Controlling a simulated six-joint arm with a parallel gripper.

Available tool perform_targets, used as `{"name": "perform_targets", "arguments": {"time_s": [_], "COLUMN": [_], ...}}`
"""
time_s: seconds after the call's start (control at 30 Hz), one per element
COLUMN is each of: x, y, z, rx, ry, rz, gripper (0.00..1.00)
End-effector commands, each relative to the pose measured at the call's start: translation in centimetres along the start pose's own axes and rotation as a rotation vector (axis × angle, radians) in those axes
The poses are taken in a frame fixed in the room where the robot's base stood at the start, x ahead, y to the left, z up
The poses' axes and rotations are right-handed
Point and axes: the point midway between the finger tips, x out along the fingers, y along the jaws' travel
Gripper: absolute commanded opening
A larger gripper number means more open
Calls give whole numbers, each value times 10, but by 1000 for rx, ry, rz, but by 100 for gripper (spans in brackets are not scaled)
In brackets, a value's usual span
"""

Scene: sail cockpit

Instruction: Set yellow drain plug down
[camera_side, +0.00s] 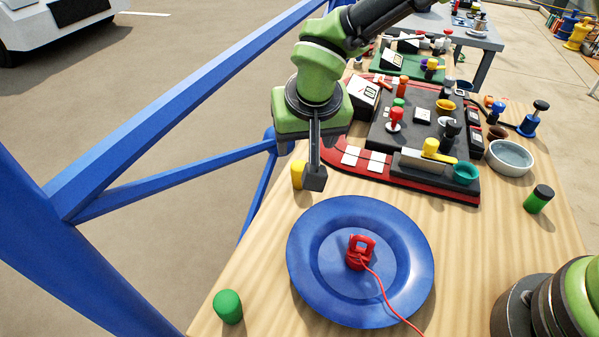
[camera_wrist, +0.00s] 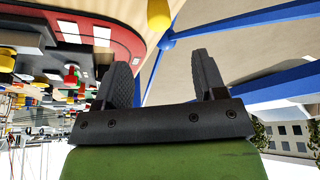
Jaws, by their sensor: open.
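The yellow drain plug (camera_side: 298,174) is a small yellow cylinder at the left edge of the wooden table, just behind the blue plate. It looks upright, and my near finger partly covers it in the side view. In the wrist view the yellow plug (camera_wrist: 158,14) shows at the top, beyond and between the fingertips, with a visible gap to them. My gripper (camera_side: 304,168) is low over the table edge beside the plug. In the wrist view my gripper (camera_wrist: 162,70) has its two dark fingers spread with nothing between them.
A blue plate (camera_side: 310,286) holds a red plug with a cord (camera_side: 358,254). A green cylinder (camera_side: 228,307) stands front left. A red-rimmed console (camera_side: 455,190) with knobs and levers lies behind. A grey bowl (camera_side: 510,158) and a dark-topped green cylinder (camera_side: 538,200) are right. Bare wood lies right of the plate.

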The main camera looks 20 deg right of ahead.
Motion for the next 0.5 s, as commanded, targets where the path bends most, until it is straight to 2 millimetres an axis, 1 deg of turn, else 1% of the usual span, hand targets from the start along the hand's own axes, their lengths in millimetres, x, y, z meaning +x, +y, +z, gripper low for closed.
{"name": "perform_targets", "arguments": {"time_s": [0.1, 0.3, 0.5], "x": [14, 44, 61], "y": [-5, -4, -3], "z": [4, 4, 4], "rx": [-7, -7, -5], "ry": [0, 0, 0], "rz": [5, 5, 5], "gripper": [64, 64, 64]}}
